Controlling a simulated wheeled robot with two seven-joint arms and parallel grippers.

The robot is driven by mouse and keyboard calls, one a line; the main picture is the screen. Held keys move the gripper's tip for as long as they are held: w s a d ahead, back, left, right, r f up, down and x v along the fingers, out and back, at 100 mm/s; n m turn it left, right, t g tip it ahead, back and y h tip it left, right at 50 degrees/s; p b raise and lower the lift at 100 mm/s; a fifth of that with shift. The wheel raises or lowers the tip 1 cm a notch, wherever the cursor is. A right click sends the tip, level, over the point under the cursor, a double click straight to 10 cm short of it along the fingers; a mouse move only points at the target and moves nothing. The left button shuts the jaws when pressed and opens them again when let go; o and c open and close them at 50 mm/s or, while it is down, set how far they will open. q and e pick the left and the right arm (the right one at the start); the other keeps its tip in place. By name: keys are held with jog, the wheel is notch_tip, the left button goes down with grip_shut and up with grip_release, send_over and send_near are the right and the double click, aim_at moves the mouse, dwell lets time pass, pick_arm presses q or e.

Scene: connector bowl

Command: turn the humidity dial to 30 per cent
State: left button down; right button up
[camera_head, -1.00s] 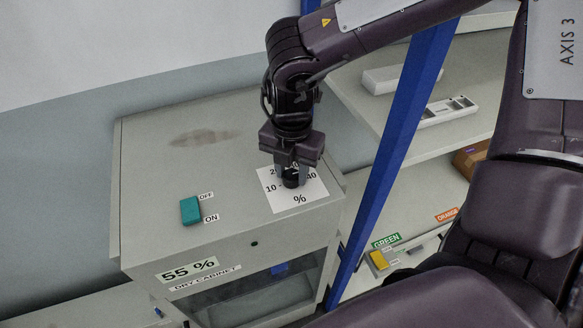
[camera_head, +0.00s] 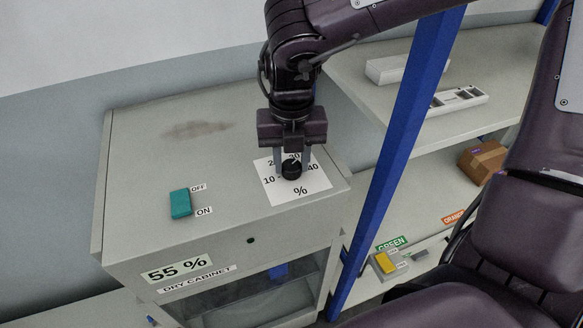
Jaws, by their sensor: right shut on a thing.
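The humidity dial is a small black round knob (camera_head: 291,170) on a white scale card (camera_head: 302,194), on top of the grey dry cabinet (camera_head: 146,150). The card shows 10 at the left, 40 at the right, 30 at the top and a partly hidden number starting with 2. A "%" sign is below the knob. My right gripper (camera_head: 292,165) points down over the card, shut on the knob, with a finger on either side. The knob's exact pointer direction is hard to tell. My left gripper is not in view.
A teal switch (camera_head: 180,203) with OFF and ON labels sits left on the cabinet top. The cabinet front reads 55 % (camera_head: 177,271). A blue post (camera_head: 398,150) stands close at the right, before shelves with white trays (camera_head: 458,100) and a brown box (camera_head: 482,160).

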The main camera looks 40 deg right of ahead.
aim_at(292, 165)
jog(key=n+b, duration=0.1)
jog(key=n, duration=0.1)
jog(key=shift+f+n, duration=0.1)
jog(key=shift+n, duration=0.3)
jog(key=shift+n+b, duration=0.6)
jog(key=shift+n, duration=1)
jog(key=o, duration=1)
jog(key=shift+c, duration=0.2)
jog(key=shift+r, duration=0.2)
notch_tip(292, 165, up, 8)
jog(key=shift+f, duration=0.2)
